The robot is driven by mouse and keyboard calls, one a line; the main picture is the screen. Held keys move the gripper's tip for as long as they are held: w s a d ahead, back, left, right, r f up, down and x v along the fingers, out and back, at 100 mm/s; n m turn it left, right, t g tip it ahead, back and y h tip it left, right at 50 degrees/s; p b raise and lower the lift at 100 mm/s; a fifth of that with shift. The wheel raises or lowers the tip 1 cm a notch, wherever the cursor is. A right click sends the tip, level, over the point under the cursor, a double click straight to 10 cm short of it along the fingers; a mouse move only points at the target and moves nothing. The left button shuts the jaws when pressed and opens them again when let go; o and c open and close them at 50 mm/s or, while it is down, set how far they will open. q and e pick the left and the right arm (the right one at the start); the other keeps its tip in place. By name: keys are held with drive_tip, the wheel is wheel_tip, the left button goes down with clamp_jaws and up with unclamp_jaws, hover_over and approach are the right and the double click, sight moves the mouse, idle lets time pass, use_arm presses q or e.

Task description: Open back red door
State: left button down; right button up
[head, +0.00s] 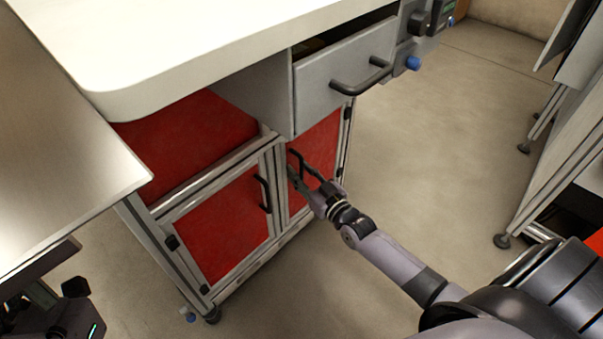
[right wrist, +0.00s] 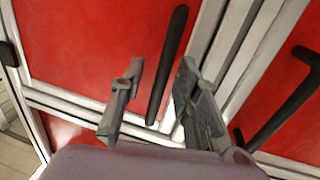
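The back red door (head: 322,146) is the farther of two red, light-framed doors under the white-topped bench and looks shut. It also fills the left of the right wrist view (right wrist: 90,45). Its black bar handle (right wrist: 167,65) stands in line with the gap between my right gripper's fingers. My right gripper (head: 298,170) is at this handle in the head view and is open; its two grey fingers (right wrist: 160,102) are apart, one on each side of the bar. I cannot tell whether they touch it. Dark parts of my left arm show at the lower left; its fingers are unclear.
The near red door (head: 222,225) is shut, with its own black handle (head: 264,194) close beside. A grey drawer (head: 345,75) above stands partly pulled out, its handle overhanging. Open floor (head: 440,140) lies right of the cabinet. A metal frame (head: 560,130) stands at the far right.

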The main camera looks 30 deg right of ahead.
clamp_jaws()
idle(0.3)
idle(0.6)
